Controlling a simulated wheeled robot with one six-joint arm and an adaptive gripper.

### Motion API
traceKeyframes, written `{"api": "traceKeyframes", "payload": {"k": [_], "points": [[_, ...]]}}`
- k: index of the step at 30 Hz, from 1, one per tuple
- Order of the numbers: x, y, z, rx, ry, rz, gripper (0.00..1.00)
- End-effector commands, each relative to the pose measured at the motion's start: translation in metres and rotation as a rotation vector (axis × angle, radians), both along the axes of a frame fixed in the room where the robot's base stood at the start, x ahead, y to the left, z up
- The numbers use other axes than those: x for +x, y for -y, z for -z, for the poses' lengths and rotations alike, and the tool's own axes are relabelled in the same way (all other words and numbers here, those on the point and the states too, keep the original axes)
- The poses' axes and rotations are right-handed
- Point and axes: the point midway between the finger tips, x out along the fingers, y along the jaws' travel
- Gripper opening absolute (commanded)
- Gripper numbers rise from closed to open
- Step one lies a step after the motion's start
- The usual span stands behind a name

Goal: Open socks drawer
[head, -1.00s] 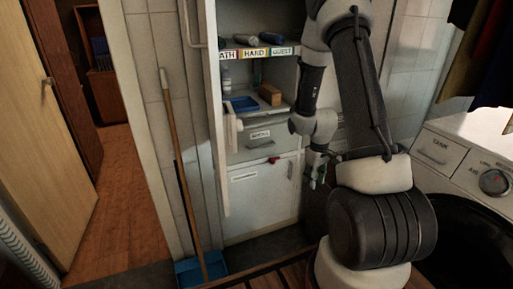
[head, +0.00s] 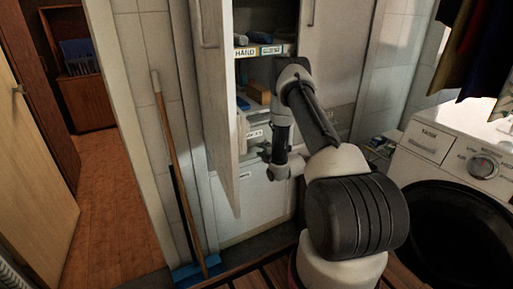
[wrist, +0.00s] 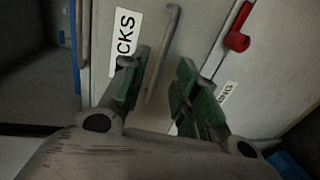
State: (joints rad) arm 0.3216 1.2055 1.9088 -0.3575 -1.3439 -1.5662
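The socks drawer front (wrist: 145,30) shows in the wrist view, with a white label (wrist: 125,42) whose visible letters read "CKS". Its grey bar handle (wrist: 163,55) runs slantwise in the picture, between my fingers. My gripper (wrist: 160,75) is open, its green-padded fingers on either side of the handle in the picture. I see a gap beside each finger and cannot tell how deep the handle sits between them. In the head view the drawer is mostly hidden behind my arm and the cabinet door, and the fingers cannot be made out.
A red piece (wrist: 237,40) and another, partly hidden label (wrist: 228,95) are to the right in the wrist view. The tall cabinet door (head: 219,110) stands open left of my arm. A broom (head: 178,180) leans farther left. A washing machine (head: 425,140) stands at right.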

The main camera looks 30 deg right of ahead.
Motion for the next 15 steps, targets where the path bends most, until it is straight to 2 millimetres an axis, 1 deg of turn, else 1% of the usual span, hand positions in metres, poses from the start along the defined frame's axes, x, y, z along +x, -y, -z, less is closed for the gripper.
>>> {"api": "traceKeyframes", "payload": {"k": [3, 7, 12, 15], "points": [[0.021, -0.002, 0.005, -0.001, 0.0, -0.002, 0.3], [0.041, -0.002, 0.009, 0.001, 0.0, -0.001, 0.3], [0.056, -0.002, 0.012, 0.002, -0.002, 0.0, 0.3], [0.058, -0.002, 0.013, 0.003, -0.003, 0.001, 0.3]]}}
